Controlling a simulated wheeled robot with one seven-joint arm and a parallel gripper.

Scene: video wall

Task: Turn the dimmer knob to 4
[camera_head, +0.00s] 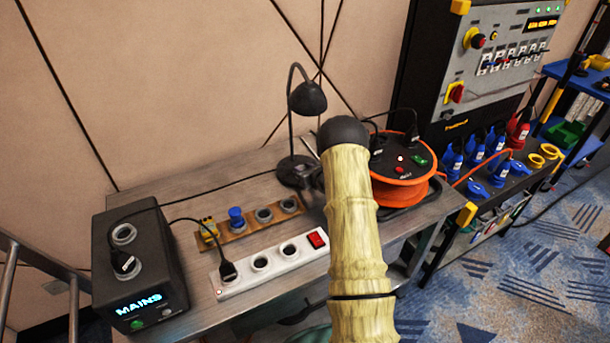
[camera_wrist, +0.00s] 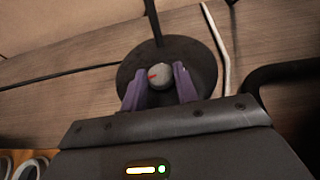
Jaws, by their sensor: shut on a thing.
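The dimmer knob (camera_wrist: 159,75) is a small grey round knob with a red mark on its left side, seen in the wrist view. It sits on the dark round base (camera_wrist: 198,58) of the desk lamp (camera_head: 308,97). My gripper (camera_wrist: 160,84) has its two purple fingers on either side of the knob and is shut on it. In the head view my arm hides most of my gripper (camera_head: 308,174) at the lamp base. No numbers around the knob can be read.
A white power strip (camera_head: 288,262) with a red switch and a brown socket board (camera_head: 240,232) lie left of my arm. A black MAINS box (camera_head: 140,262) stands at the left. An orange cable reel (camera_head: 400,190) stands close on the right. A grey bent rod (camera_wrist: 216,45) is beside the lamp base.

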